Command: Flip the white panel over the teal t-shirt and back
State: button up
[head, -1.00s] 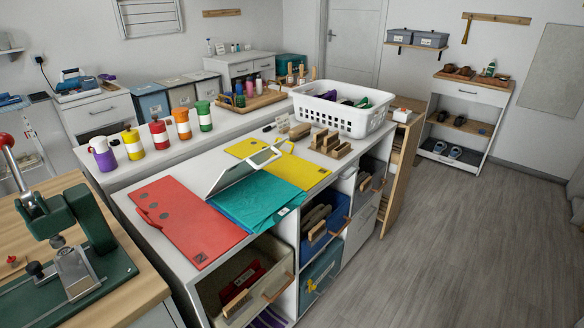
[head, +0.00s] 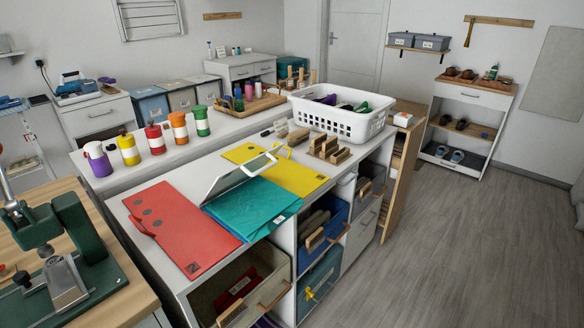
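The white panel (head: 236,178) is a framed flap with a handle at its upper edge. It stands tilted up over the left part of the teal t-shirt (head: 252,208), on top of the white cubby unit. The t-shirt lies folded flat, with a small white tag near its right edge. A red panel (head: 178,226) lies flat to the left and a yellow panel (head: 285,172) lies flat behind and to the right. Whether the white panel touches the t-shirt is unclear. My gripper is not in view.
A white basket (head: 342,118) and wooden blocks (head: 328,148) stand at the back right of the top. Below are cubbies with bins (head: 240,285). A green press (head: 70,240) stands on the wooden bench at left. The floor (head: 450,240) at right is clear.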

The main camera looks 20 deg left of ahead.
aim_at(229, 180)
jog(key=z, duration=1)
jog(key=k, duration=2.2)
jog(key=u, duration=1)
jog(key=i, duration=1.7)
jog(key=z, duration=0.05)
